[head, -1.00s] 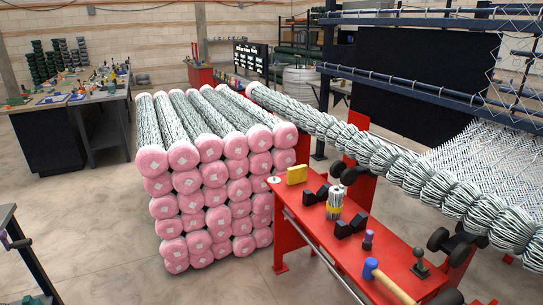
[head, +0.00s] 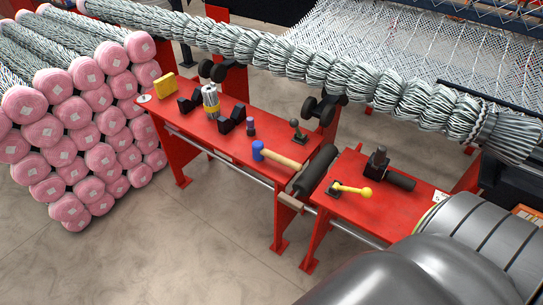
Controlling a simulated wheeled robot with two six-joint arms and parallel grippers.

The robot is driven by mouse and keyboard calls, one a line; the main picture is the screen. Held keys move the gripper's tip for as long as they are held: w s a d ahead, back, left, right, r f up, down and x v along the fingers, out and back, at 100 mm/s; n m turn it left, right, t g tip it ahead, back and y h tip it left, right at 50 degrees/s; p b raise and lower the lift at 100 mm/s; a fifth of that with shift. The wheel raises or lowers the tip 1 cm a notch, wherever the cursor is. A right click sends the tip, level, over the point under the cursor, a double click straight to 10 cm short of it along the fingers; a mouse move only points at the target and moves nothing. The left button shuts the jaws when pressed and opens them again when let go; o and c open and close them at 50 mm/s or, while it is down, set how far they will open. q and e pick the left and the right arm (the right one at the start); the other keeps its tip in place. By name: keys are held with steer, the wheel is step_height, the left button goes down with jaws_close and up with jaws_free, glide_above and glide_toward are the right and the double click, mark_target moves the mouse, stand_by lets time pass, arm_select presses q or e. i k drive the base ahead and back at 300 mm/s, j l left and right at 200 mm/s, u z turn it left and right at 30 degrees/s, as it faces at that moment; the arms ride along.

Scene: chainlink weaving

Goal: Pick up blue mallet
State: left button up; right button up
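The blue mallet (head: 260,151) lies on its side on the red bench (head: 230,143), near the bench's front right end. Its head is blue, and its light wooden handle (head: 285,160) points to the right and slightly toward me. Nothing covers it. Neither of my grippers is in view.
A small dark bottle (head: 250,126), black blocks (head: 231,118), a silver bundle with a yellow band (head: 211,101) and a yellow block (head: 165,84) share the bench. A black roller (head: 316,170) lies right of the mallet. A large grey rounded shape (head: 430,268) fills the lower right.

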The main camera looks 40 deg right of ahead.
mark_target(259, 152)
steer(key=i+z, duration=0.45)
steer(key=i+j+z, duration=0.15)
steer(key=z, duration=0.25)
steer(key=i+j, duration=0.05)
